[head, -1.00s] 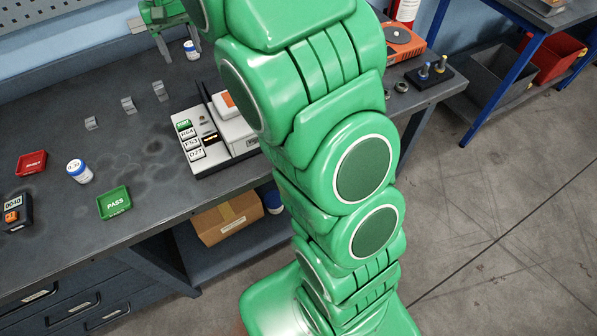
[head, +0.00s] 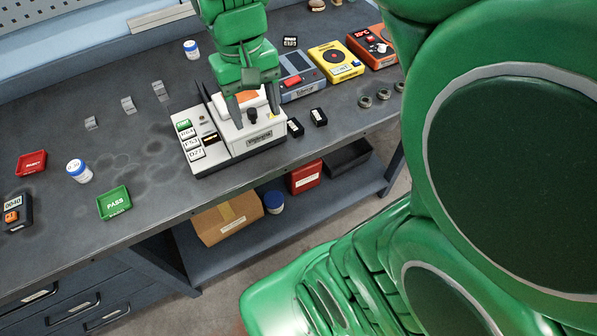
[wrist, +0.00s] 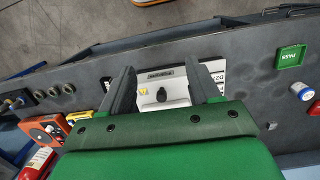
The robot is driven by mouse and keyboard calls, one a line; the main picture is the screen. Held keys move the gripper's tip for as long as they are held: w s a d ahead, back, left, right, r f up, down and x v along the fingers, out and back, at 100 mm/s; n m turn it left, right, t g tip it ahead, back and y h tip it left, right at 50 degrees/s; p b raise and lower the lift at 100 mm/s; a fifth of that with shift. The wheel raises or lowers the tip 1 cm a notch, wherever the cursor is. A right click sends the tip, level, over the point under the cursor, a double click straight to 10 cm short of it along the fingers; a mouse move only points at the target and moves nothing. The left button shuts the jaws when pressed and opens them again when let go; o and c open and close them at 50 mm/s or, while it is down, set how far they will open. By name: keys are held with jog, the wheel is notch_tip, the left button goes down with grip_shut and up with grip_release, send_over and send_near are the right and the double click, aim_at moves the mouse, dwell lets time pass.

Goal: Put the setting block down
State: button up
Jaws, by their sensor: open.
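My gripper (head: 253,103) is open, its two fingers pointing down over the white machine (head: 262,143) on the bench. The fingers stand on either side of the machine's black knob, and nothing shows held between them. In the wrist view the open gripper (wrist: 161,68) has the machine's front label and knob (wrist: 162,94) between its fingers. Small black blocks with white labels, one (head: 295,127) beside the machine and another (head: 318,117) further right, lie on the bench. I cannot tell which thing is the setting block.
A grey box with a red part (head: 303,85), a yellow device (head: 337,60) and an orange device (head: 371,48) stand to the right. Several dark rings lie near the edge. A green PASS tray (head: 114,203), red tray (head: 31,163) and white jar (head: 79,171) are left. Bench between has free room.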

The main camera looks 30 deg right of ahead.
jog(key=s+d+f, duration=0.1)
jog(key=s+f, duration=0.2)
jog(key=s, duration=1)
jog(key=shift+s+f, duration=0.3)
jog(key=shift+s, duration=0.1)
dwell(0.5)
